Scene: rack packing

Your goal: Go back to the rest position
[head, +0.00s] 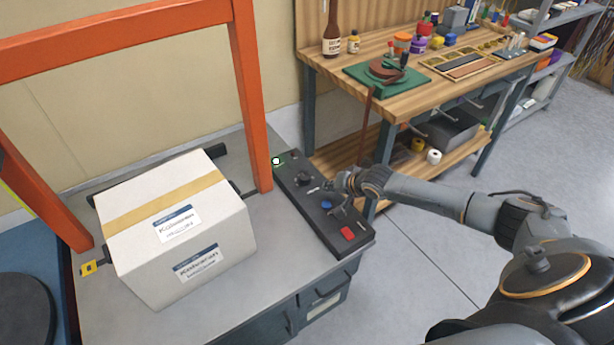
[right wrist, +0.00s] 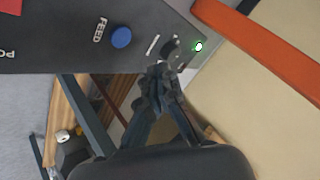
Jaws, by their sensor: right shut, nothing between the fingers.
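My right gripper (head: 337,190) is shut and empty, above the black control panel (head: 325,230) on the grey bench. In the right wrist view its closed fingers (right wrist: 160,78) point at the panel's edge, close to a dark switch (right wrist: 170,46). I cannot tell if they touch the panel. The panel carries a blue button (head: 326,205), a red button (head: 347,232), a dark knob (head: 304,178) and a lit green-white lamp (head: 276,161). The blue button also shows in the right wrist view (right wrist: 121,37). My left gripper is not in view.
A taped white box (head: 215,255) sits on the grey bench (head: 265,275) under an orange frame (head: 252,95). A wooden workbench (head: 400,101) with tools, bottles and jars stands behind my right arm. Grey floor (head: 430,275) is free below the arm.

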